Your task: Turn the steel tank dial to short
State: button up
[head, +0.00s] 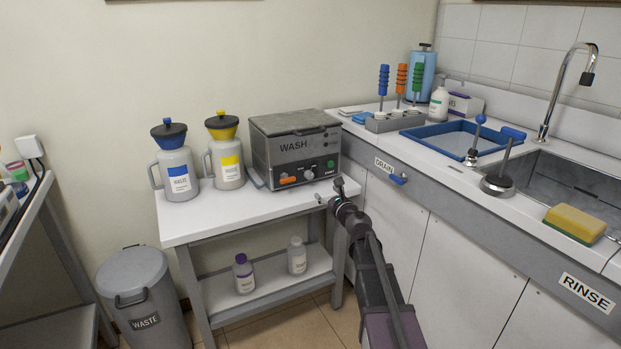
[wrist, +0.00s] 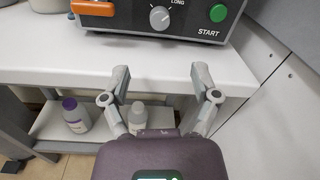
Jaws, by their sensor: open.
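The steel tank (head: 294,148), marked WASH, stands with its lid on at the right of the white side table. Its dial (head: 309,175) is a small round knob at the middle of the front panel; in the wrist view the grey dial (wrist: 160,18) shows a light mark near its top, with LONG printed above right. My gripper (head: 330,192) is in front of the tank by the table's front edge. In the wrist view my gripper (wrist: 160,73) is open and empty, its fingertips below and apart from the dial. The SHORT label is not visible.
An orange switch (wrist: 93,8) and a green START button (wrist: 218,13) flank the dial. Blue-lidded (head: 176,168) and yellow-lidded (head: 226,155) jugs stand left of the tank. The sink counter (head: 440,178) rises close on the right. The table strip before the tank is clear.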

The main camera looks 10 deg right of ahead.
aim_at(310, 176)
jog(key=x, duration=1.2)
jog(key=shift+w+a, duration=0.15)
jog(key=shift+w, duration=0.15)
grip_shut()
